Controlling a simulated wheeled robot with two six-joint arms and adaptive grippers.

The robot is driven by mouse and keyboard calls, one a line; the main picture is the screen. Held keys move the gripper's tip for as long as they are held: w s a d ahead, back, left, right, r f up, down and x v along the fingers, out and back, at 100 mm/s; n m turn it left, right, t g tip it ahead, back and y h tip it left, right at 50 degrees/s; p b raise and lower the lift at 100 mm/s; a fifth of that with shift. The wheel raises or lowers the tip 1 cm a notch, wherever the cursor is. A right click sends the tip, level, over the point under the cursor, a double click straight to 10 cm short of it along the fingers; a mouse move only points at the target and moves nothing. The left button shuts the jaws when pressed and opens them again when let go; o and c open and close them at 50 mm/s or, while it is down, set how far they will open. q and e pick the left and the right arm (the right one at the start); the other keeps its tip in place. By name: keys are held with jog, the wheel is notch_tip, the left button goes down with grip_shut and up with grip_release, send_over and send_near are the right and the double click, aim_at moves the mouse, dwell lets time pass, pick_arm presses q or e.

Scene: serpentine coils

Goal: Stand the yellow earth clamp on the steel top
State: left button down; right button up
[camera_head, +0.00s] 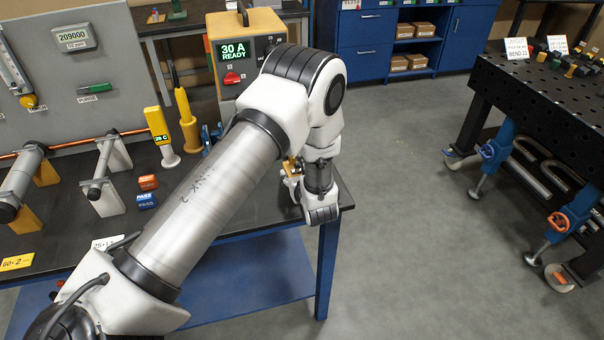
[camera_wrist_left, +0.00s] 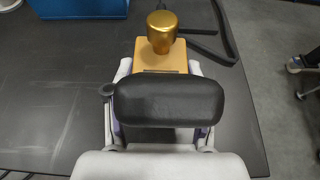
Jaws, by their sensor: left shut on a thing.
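My left gripper (camera_head: 291,181) is low over the front right corner of the dark bench top (camera_head: 255,208), partly hidden by its own wrist. It is shut on a yellow-tan block with a gold knob, which I take to be the yellow earth clamp (camera_head: 289,164). In the left wrist view the clamp (camera_wrist_left: 162,55) shows between the fingers beyond a black pad, knob toward the camera. Its lower part is hidden, so I cannot tell whether it touches the bench. My right gripper is not in view.
A yellow power unit (camera_head: 247,40) reading "30 A READY" stands behind my arm. A yellow meter (camera_head: 159,130), a yellow post (camera_head: 187,120) and two small boxes (camera_head: 147,190) stand left. A perforated dark table (camera_head: 545,100) is at right, across open floor.

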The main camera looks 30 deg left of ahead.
pick_arm(q)
jog(key=shift+w+r, duration=0.1)
jog(key=shift+w, duration=0.8)
notch_tip(320, 180, down, 4)
jog(key=shift+w+r+p, duration=0.15)
jog(key=shift+r+p, duration=0.1)
jog(key=shift+p, duration=0.85)
jog(key=shift+f, duration=0.25)
jog(key=shift+b, duration=0.3)
jog(key=shift+c, duration=2)
grip_release()
jog(key=shift+f, duration=0.1)
